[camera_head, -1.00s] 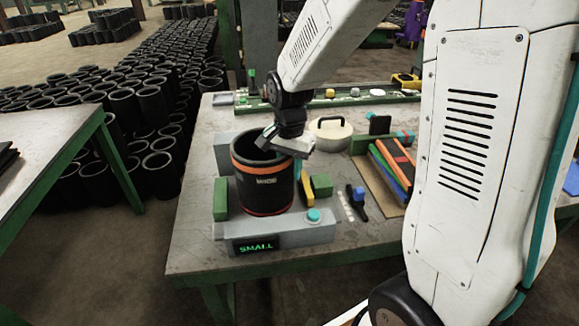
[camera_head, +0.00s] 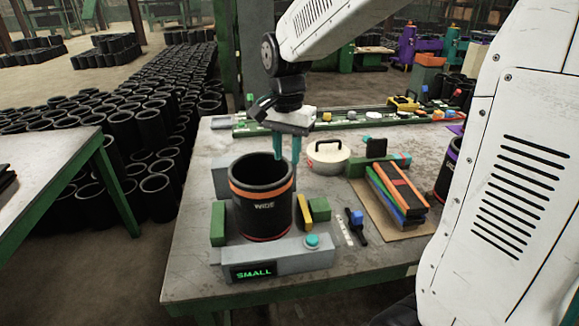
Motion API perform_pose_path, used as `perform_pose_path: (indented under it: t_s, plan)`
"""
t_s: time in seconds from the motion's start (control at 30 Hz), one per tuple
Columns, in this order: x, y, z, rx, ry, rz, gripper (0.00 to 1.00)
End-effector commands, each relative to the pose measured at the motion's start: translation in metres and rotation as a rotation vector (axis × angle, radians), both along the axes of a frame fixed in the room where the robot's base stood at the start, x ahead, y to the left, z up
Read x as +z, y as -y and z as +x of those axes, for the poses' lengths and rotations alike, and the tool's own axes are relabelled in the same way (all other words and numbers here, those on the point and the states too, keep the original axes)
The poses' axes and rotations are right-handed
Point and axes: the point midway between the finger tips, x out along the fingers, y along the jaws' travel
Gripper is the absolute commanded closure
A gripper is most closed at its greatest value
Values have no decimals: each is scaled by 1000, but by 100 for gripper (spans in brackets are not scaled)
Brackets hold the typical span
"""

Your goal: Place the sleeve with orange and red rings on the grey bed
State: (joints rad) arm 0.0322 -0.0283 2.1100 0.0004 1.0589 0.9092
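The black sleeve (camera_head: 262,205) marked "WIDE" has an orange ring near its top and a red ring near its base. It stands upright on the grey bed (camera_head: 305,254), between a green block (camera_head: 218,223) and a yellow-and-green block (camera_head: 312,212). My gripper (camera_head: 287,160) points down at the sleeve's far right rim. Its two teal fingers show apart with a gap between them and hold nothing. The fingertips are at about rim height; I cannot tell whether they touch the rim. The sleeve's underside is hidden.
The bed's display (camera_head: 254,271) reads "SMALL", beside a teal button (camera_head: 312,240). A round cream lidded object (camera_head: 327,157) and stacked coloured bars (camera_head: 396,192) stand to the right. Another black sleeve (camera_head: 445,178) is partly behind my arm. Many sleeves stand on the floor at left.

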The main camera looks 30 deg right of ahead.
Motion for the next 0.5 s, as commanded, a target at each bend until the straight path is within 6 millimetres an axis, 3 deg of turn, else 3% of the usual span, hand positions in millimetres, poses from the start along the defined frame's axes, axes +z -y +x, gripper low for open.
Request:
perform_pose_path:
  t_s: [0.17,0.33,0.5]
  plan:
    - [18,-2,-25,85,15,-2,71]
    - [39,-7,-94,336,50,-11,71]
    - [43,-10,-168,623,79,-30,71]
